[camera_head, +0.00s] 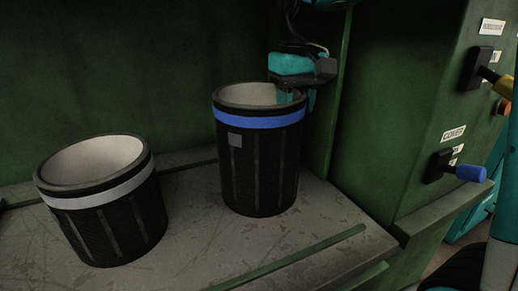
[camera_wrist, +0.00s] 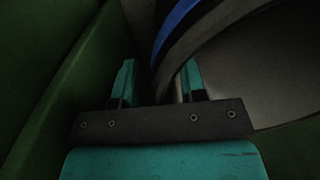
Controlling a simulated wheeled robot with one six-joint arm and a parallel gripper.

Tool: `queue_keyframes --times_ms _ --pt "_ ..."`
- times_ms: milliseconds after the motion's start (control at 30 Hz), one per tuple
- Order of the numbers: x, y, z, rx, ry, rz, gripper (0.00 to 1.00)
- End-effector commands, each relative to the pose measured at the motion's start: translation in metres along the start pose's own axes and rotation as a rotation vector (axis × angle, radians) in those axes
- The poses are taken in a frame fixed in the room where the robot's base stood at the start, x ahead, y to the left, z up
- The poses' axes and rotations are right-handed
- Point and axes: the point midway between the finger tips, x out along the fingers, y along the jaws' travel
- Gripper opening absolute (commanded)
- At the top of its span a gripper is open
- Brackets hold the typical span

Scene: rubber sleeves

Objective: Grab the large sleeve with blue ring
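The black ribbed sleeve with the blue ring (camera_head: 259,150) stands upright at the middle of the metal shelf in the head view. It has a pale inside and a small grey square on its front. My gripper (camera_head: 293,95) is at its back right rim, pointing down. In the wrist view, the sleeve's dark rim and blue ring (camera_wrist: 176,26) pass between the two fingers of my gripper (camera_wrist: 158,82). The left finger is outside the wall with a gap; the right finger is on the inner side. The gripper is open. The fingertips' lower ends are partly hidden.
A black sleeve with a white ring (camera_head: 108,205) stands to the left, apart from the blue-ringed one. Green walls are close behind and right of my gripper. A green panel with levers (camera_head: 455,170) is at right. The shelf (camera_head: 215,250) is bare in front.

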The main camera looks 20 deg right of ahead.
Motion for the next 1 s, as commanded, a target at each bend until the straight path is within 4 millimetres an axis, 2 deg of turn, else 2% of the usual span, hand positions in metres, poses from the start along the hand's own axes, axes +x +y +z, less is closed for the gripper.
queue_keyframes --times_ms 67,233,267,1000 --pt "-0.0003 0.0001 0.0 0.0 0.0 0.0 0.38" --pt "-0.0004 0.0001 0.0 0.0 0.0 0.0 0.02" --pt "-0.0004 0.0001 0.0 0.0 0.0 0.0 0.0" --pt "-0.0006 0.0001 0.0 0.0 -0.001 0.0 0.0"
